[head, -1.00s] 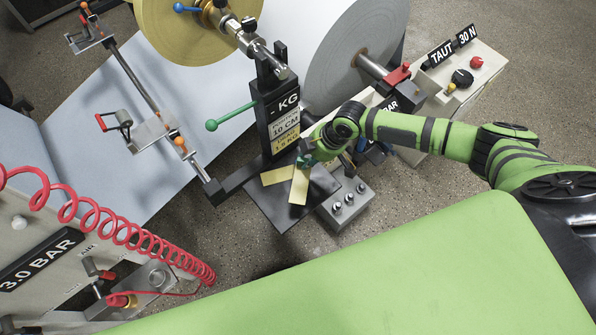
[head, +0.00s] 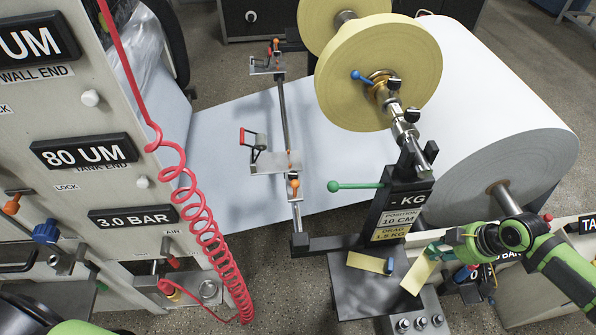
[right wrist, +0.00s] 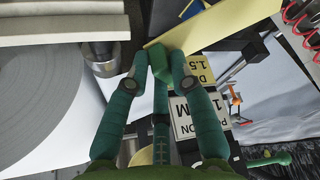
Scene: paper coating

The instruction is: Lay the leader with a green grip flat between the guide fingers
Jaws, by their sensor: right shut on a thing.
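My right gripper (head: 440,249) is shut on the green grip of a pale yellow leader (head: 417,276). The leader hangs over the right edge of the black tray (head: 352,298); whether it touches the tray is unclear. In the right wrist view, the fingertips (right wrist: 160,62) close around the green grip (right wrist: 160,68), and the yellow strip (right wrist: 220,22) runs up and right from it. A second yellow leader (head: 365,262) with a blue grip (head: 389,266) lies on the tray. I cannot clearly make out the guide fingers. My left gripper is out of view.
A black post (head: 398,205) with a green lever (head: 355,186) stands behind the tray. A rod (head: 284,115) carries metal plates with orange knobs over the pale paper web (head: 228,140). A red coiled hose (head: 205,215) hangs at the left panel. Yellow rolls (head: 378,80) stand behind.

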